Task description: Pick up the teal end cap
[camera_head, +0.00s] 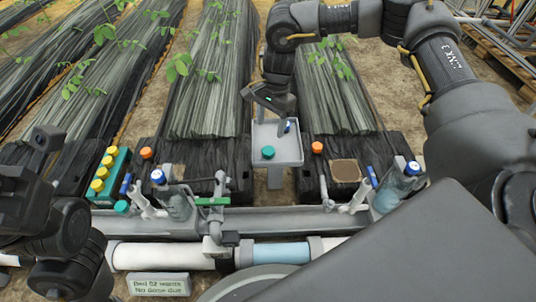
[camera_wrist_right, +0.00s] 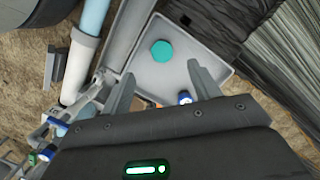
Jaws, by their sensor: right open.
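The teal end cap (camera_head: 268,152) lies on the floor of a small grey tray (camera_head: 291,158) in the middle of the head view. In the right wrist view the cap (camera_wrist_right: 162,51) is a flat teal disc on the tray (camera_wrist_right: 186,48). My right gripper (camera_wrist_right: 160,85) is open and empty; the cap appears beyond its fingertips, apart from them. In the head view the right gripper (camera_head: 284,112) hangs over the back of the tray. My left gripper (camera_head: 25,195) is at the left edge, far from the cap, and its jaws cannot be made out.
A blue-topped item (camera_wrist_right: 185,97) sits in the tray near one right finger. A teal rack with yellow caps (camera_head: 110,176) and another teal round piece (camera_head: 122,207) are at left. Blue-capped bottles (camera_head: 177,203) (camera_head: 391,191) and pipework flank the tray. Orange caps (camera_head: 317,147) stand nearby.

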